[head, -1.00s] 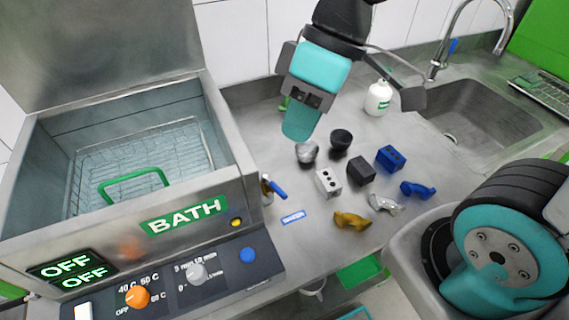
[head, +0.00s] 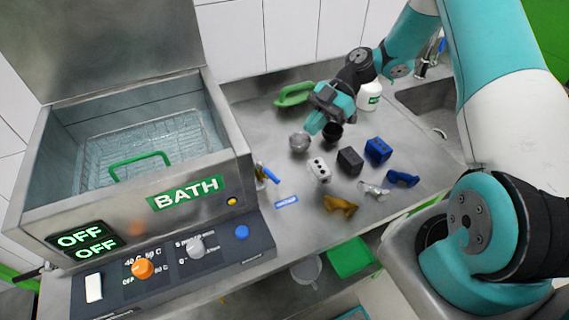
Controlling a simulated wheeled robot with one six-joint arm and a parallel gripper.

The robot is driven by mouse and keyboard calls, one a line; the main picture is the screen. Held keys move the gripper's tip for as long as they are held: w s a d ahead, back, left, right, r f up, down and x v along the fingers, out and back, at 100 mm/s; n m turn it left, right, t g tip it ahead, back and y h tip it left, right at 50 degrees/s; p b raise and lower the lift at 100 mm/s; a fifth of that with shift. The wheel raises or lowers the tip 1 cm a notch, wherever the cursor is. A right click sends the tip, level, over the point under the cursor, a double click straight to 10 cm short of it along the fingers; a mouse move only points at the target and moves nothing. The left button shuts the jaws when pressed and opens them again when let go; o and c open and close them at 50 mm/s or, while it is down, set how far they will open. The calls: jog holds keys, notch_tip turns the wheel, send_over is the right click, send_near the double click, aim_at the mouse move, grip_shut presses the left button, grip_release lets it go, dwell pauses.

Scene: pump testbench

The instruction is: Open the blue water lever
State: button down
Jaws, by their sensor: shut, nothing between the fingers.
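The blue water lever (head: 268,173) sticks out from a small valve at the right side of the bath, just left of the blue label (head: 287,200) on the bench. The lever slants down to the right. My gripper (head: 318,129) is shut and empty. It is above the bench, to the right of the lever and higher in the picture, near the silver and black cups. It is apart from the lever.
The bath (head: 130,160) stands left with its lid up. A silver cup (head: 299,142), black cup (head: 332,132), several blocks and small animal-like figures lie right of the label. Bench around the label is clear.

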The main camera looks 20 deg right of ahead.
aim_at(273, 175)
jog(key=shift+p+x, duration=2.7)
jog(key=shift+x, duration=3.35)
jog(key=shift+s+f, duration=0.1)
jog(key=b, duration=0.1)
jog(key=m+t, duration=0.1)
jog(key=m+t+b, duration=0.1)
jog(key=shift+s+a+f+b, duration=0.2)
jog(key=shift+s+a+b, duration=0.25)
jog(key=shift+a+b, duration=0.1)
jog(key=shift+b, duration=0.2)
jog(key=shift+r, duration=0.2)
